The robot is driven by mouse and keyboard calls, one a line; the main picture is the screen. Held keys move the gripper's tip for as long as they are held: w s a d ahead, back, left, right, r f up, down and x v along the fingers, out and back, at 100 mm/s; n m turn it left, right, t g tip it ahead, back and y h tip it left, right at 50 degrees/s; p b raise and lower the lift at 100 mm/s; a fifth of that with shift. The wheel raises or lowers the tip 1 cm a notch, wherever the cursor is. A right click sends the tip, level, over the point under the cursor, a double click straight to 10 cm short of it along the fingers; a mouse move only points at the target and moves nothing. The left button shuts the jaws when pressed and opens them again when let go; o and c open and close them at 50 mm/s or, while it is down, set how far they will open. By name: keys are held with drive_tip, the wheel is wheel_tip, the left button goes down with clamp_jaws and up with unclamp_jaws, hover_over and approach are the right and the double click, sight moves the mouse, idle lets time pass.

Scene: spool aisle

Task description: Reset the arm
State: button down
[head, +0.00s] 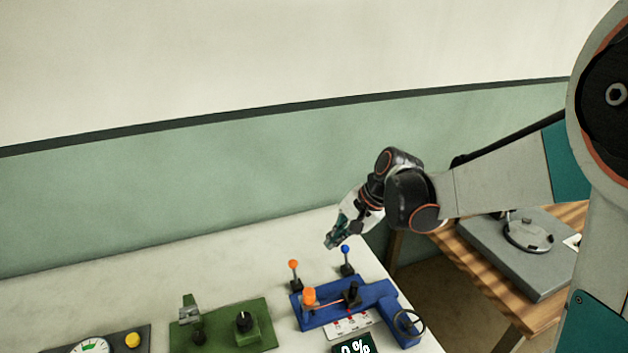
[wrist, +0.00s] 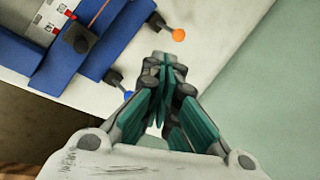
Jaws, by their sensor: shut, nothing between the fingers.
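My gripper (head: 333,240) hangs above the back right of the white table (head: 230,257) in the head view, close to a lever with a blue ball (head: 345,249). In the wrist view my gripper (wrist: 168,70) has its teal fingers together with nothing between them. The blue ball (wrist: 128,96) is beside the fingers there, partly hidden by them. A lever with an orange ball (wrist: 178,35) stands just past the fingertips. I cannot tell whether the fingers touch either lever.
A blue fixture (head: 317,316) with an orange block, an orange line and a handwheel (head: 408,323) sits in front of the levers. A green fixture (head: 262,330) and a dial gauge (head: 90,346) are left. A wooden table (head: 510,310) with a grey plate stands right. The wall is behind.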

drive_tip(key=s+d+r+n+t+h, duration=0.1)
drive_tip(key=s+d+r+n, duration=0.1)
drive_tip(key=s, duration=0.5)
drive_tip(key=s+d+r+n+t+h, duration=0.2)
drive_tip(key=s+d+r+n, duration=0.1)
drive_tip(key=s, duration=0.4)
drive_tip(key=s+d+r+n+t+h, duration=0.1)
drive_tip(key=s+d+r+n+h, duration=0.1)
drive_tip(key=s, duration=0.6)
wheel_tip(320, 180, up, 2)
drive_tip(key=d+n, duration=0.1)
drive_tip(key=d, duration=0.1)
drive_tip(key=shift+d+t, duration=0.35)
drive_tip(key=shift+t, duration=0.05)
